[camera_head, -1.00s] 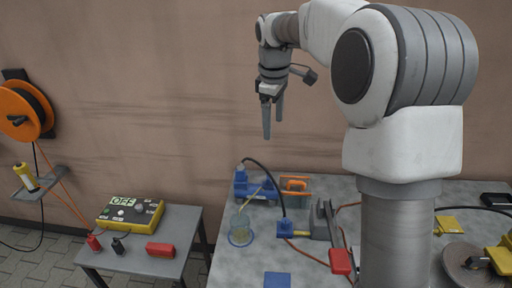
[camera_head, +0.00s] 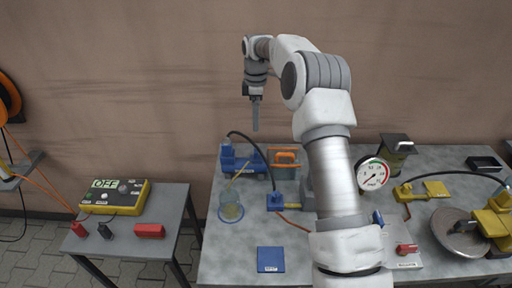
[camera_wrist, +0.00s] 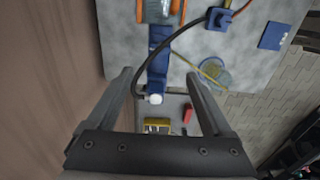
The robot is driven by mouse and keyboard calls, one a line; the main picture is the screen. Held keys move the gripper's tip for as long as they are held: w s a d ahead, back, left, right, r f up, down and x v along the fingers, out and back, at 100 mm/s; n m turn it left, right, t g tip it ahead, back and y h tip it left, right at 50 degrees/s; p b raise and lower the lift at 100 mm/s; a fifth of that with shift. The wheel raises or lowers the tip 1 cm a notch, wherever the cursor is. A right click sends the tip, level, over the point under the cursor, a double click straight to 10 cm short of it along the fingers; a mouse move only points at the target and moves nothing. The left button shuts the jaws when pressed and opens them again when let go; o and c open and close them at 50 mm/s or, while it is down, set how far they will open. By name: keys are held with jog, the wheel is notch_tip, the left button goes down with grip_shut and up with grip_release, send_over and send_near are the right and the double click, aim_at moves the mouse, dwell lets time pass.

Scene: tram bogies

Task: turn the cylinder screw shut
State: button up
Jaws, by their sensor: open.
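A blue cylinder (camera_head: 240,160) lies at the back left of the grey bench, also in the wrist view (camera_wrist: 158,62). A small white knob (camera_wrist: 155,99) shows at its end in the wrist view. I cannot tell for certain which part is the screw. My gripper (camera_head: 256,126) hangs in the air above and behind the cylinder, pointing down. Its two fingers are apart and empty in the wrist view (camera_wrist: 158,74), with the cylinder's end showing between them, farther off. A glass jar (camera_head: 231,208) with a pale tube stands in front of the cylinder.
A black hose (camera_head: 262,153) arches from the cylinder to a blue block (camera_head: 281,201). An orange-handled item (camera_head: 285,157) is close on the right. A gauge (camera_head: 371,174) and brake disc (camera_head: 462,232) are further right. A control box (camera_head: 116,197) reads OFF.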

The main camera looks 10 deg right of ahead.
aim_at(256, 149)
notch_tip(256, 149, down, 13)
jog(key=shift+f, duration=0.1)
dwell(0.3)
grip_shut()
